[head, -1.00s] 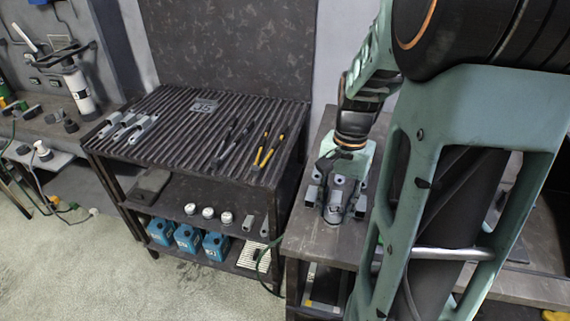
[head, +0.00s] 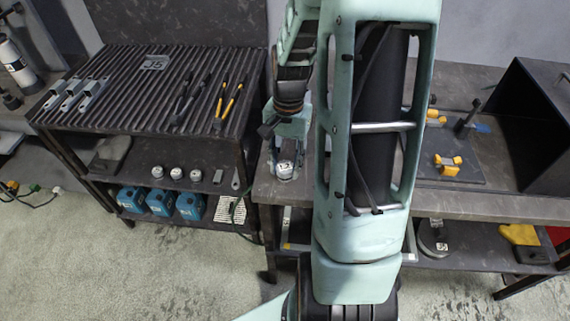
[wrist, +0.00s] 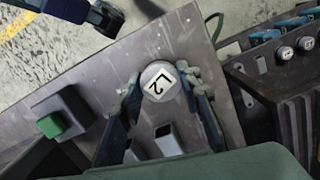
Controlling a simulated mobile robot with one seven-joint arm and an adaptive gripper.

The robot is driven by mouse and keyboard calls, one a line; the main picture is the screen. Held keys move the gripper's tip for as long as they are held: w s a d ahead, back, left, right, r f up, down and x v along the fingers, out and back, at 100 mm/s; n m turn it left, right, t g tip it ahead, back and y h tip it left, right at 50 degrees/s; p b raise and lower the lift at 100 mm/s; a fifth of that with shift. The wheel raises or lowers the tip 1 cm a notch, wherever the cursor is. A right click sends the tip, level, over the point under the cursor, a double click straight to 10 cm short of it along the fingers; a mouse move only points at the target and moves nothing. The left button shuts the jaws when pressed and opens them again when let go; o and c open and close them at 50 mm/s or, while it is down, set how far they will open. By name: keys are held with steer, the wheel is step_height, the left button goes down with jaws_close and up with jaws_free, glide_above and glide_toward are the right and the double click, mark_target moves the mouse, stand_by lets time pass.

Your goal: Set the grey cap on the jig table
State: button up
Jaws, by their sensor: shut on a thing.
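I cannot tell for certain which surface is the jig table. The ribbed-top table (head: 125,98) with a small plate marked like J5 (head: 156,62) stands to the left.
Grey brackets (head: 78,94) and pliers (head: 228,100) lie on the ribbed top. White-topped caps (head: 176,173) and blue boxes (head: 159,202) stand below. Square-tube pieces (wrist: 165,133) show between my fingers. Right of my arm are yellow clamps (head: 448,165) and a dark box (head: 530,125).

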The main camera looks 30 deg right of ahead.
mark_target(287, 162)
steer(key=o, duration=1.2)
steer(key=shift+f, duration=0.1)
steer(key=r, duration=0.8)
steer(key=w+d+r+p, duration=0.1)
steer(key=r, duration=0.3)
steer(key=shift+r, duration=0.15)
